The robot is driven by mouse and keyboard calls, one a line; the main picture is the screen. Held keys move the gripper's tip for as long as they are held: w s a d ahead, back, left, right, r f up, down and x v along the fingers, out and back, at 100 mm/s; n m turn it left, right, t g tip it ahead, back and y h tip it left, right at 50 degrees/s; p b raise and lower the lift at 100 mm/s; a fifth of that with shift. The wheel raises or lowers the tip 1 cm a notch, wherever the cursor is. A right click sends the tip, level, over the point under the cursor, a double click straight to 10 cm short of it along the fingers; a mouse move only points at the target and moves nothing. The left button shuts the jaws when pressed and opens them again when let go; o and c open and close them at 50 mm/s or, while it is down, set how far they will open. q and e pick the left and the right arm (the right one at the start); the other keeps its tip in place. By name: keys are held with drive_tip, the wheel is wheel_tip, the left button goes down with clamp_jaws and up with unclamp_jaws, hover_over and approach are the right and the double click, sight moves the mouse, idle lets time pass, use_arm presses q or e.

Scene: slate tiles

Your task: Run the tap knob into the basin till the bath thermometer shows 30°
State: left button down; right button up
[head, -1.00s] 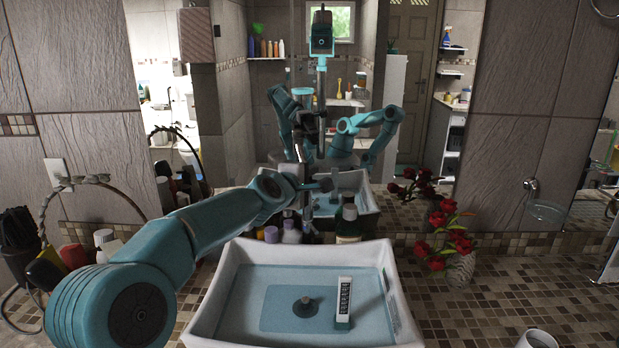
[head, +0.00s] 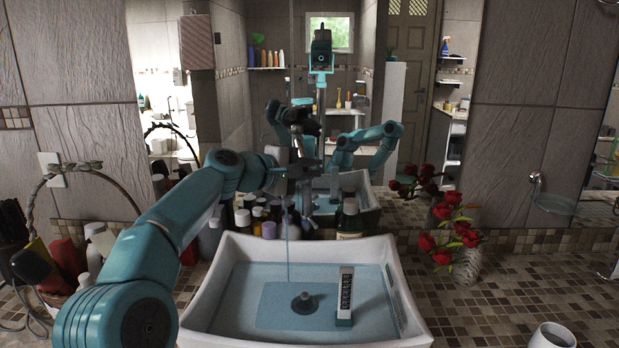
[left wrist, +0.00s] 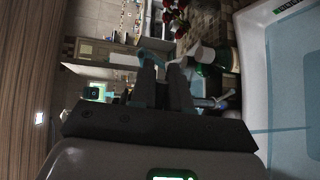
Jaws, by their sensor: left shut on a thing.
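My left gripper (head: 298,168) is shut at the tap behind the basin. The tap knob between its fingers is mostly hidden in the head view. In the left wrist view the two fingers (left wrist: 162,72) are close together, and the knob is too dark to make out. A thin stream of water (head: 288,245) falls into the white basin (head: 218,275), which holds water. The bath thermometer (head: 346,292), a white upright strip with dark marks, stands at the right of the drain plug (head: 304,303). Its reading is too small to tell. My right gripper shows only as a mirror reflection, if at all.
Several bottles, one dark green (head: 349,220), stand behind the basin. A vase of red flowers (head: 466,267) is at the right, and a white cup (head: 553,337) is at the front right. A basket with bottles (head: 95,245) is at the left. A mirror fills the back.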

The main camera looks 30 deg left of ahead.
use_arm(q)
drive_tip(key=m+h+p, duration=0.1)
drive_tip(key=g+h+p, duration=0.1)
drive_tip(key=s+m+h+p, duration=0.1)
drive_tip(key=shift+s+d+r+m+h, duration=0.1)
drive_tip(key=shift+d+r+m+h, duration=0.1)
drive_tip(key=shift+r+m+h, duration=0.1)
drive_tip(key=shift+s+d+f+m+g+h+p, duration=0.1)
drive_tip(key=shift+s+m+g+h+p, duration=0.1)
drive_tip(key=shift+m+g+h+p, duration=0.3)
drive_tip(key=shift+s+f+m+g+h+p, duration=0.1)
drive_tip(key=shift+s+m+g+h+p, duration=0.15)
drive_tip(key=shift+p, duration=0.35)
drive_tip(key=shift+w, duration=0.1)
drive_tip(key=c, duration=1.2)
unclamp_jaws()
drive_tip(key=shift+f, duration=0.1)
drive_tip(key=b+v, duration=0.1)
drive_tip(key=v, duration=1.5)
